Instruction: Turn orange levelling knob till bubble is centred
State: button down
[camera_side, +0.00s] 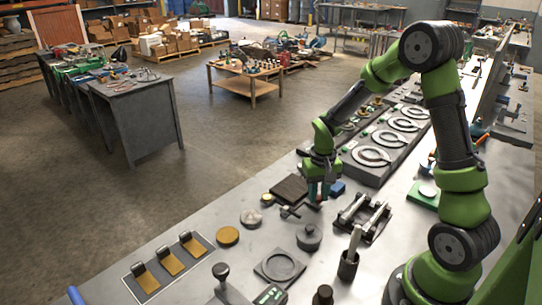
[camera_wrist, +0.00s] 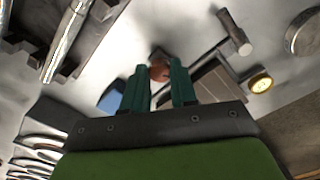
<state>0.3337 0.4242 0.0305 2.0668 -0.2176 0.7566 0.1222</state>
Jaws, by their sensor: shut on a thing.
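My gripper (camera_side: 318,198) is low over the grey bench in the side view, its fingers pointing down. In the wrist view its two teal fingers (camera_wrist: 157,84) are shut on a rounded orange-brown knob (camera_wrist: 159,68), which shows between and just beyond the tips. In the side view only a small reddish bit of the knob (camera_side: 315,205) shows under the fingers. A small round yellow-rimmed piece with a pale face (camera_wrist: 261,83) lies to the right in the wrist view. I cannot tell whether it is the level, and no bubble can be made out.
A dark ribbed plate (camera_side: 290,188) and a blue block (camera_side: 337,188) lie close by my gripper. A fixture with silver rods (camera_side: 364,216) stands to its right. A hammer-shaped tool (camera_wrist: 234,32) is near the fingers. Dark round items, including a lidded pot (camera_side: 309,237), stand in front.

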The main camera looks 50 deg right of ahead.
aim_at(318, 197)
jog(key=n, duration=0.5)
dwell(0.5)
jog(key=shift+r, duration=0.1)
jog(key=c, duration=0.9)
grip_release()
notch_tip(318, 197, up, 17)
jog(key=shift+f, duration=0.1)
